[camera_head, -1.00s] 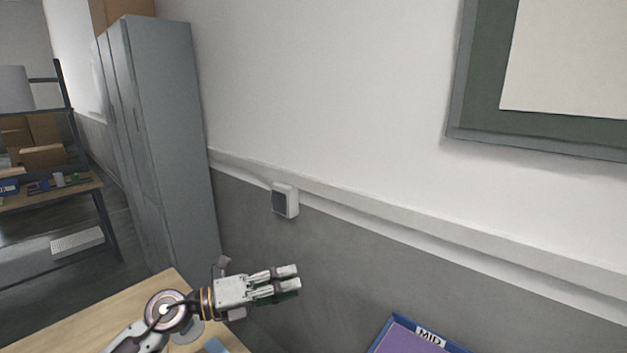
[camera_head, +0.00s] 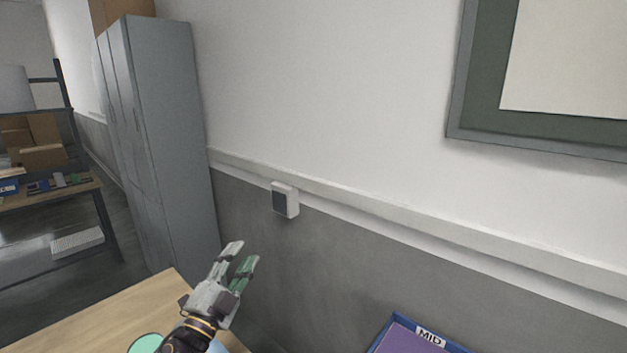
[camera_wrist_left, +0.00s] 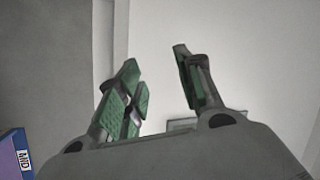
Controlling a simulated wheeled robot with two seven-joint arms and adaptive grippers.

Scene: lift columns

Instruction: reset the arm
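My left gripper (camera_head: 241,256) is raised above the right end of a wooden table in the head view, with its fingers pointing up toward the wall. In the left wrist view its two green-padded fingers (camera_wrist_left: 160,80) stand apart with nothing between them, so it is open and empty. My right gripper is not in either view.
The wooden table (camera_head: 95,320) lies at the lower left. A white wall box (camera_head: 285,200), a grey cabinet (camera_head: 165,130) and a framed board (camera_head: 490,70) are behind.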

